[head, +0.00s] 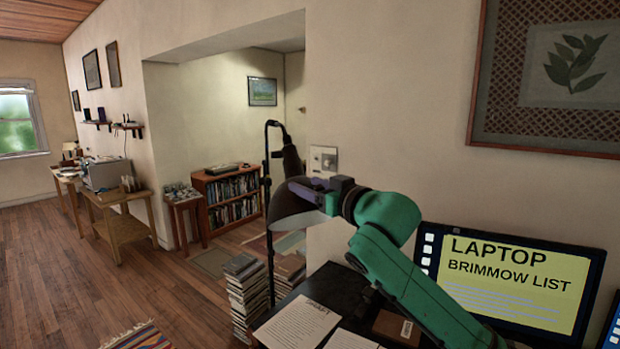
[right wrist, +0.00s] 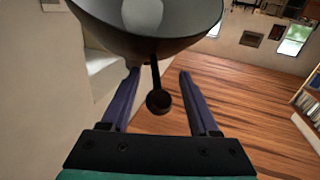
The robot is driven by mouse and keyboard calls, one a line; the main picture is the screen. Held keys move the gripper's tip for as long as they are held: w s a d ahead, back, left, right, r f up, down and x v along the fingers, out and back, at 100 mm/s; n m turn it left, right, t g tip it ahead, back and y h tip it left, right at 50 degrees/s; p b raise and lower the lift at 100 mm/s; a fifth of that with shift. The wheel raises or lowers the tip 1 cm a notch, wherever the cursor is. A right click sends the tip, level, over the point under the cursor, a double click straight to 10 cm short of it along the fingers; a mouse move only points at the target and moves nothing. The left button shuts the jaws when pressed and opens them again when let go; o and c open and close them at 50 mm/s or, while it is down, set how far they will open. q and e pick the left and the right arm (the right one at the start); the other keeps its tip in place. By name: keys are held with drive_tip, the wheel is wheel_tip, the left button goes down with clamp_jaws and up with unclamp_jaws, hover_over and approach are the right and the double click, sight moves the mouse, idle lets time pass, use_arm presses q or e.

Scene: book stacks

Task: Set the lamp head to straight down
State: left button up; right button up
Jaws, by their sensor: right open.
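The desk lamp has a dark conical head (head: 290,206) hanging from a thin black post (head: 267,200). In the head view its mouth looks tilted, facing down and somewhat to the right. In the right wrist view the head (right wrist: 150,40) fills the top, with its pale inside and bulb showing. A short dark stem with a round knob (right wrist: 158,102) hangs from its rim. My right gripper (head: 312,190) is at the lamp head's right side. In the right wrist view its purple fingers (right wrist: 158,76) are open on both sides of the knob stem, with visible gaps.
A dark desk below holds papers (head: 298,322) and a brown book (head: 397,327). A monitor (head: 505,275) stands right of my arm. Book stacks (head: 247,295) rise beside the lamp post. The wall is close behind; open floor lies left.

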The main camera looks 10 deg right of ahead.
clamp_jaws()
idle(1.4)
